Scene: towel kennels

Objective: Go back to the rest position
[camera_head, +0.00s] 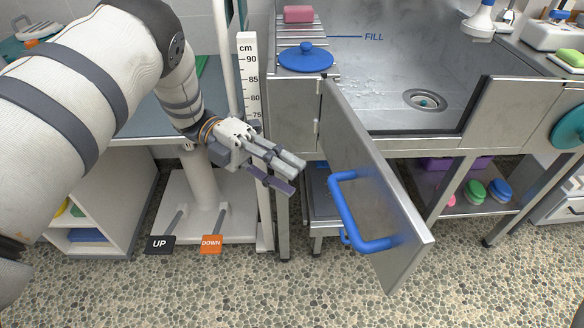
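My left arm comes in from the left, and its gripper (292,178) hangs in front of the height scale and the tub's front leg. Its grey fingers point to the right and slightly down. A gap shows between the upper fingers and the lower one, with nothing between them. The fingertips are left of the open metal door (375,185) and its blue handle (345,215), apart from both. My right gripper is not in view.
The door swings out from the steel tub (385,105) over the pebbled floor (330,285). A blue lid (306,57) and a pink block (298,14) lie on the ledge. UP (160,244) and DOWN (211,244) pedals stand below the lift table (150,125). The white scale post (249,80) stands behind my gripper.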

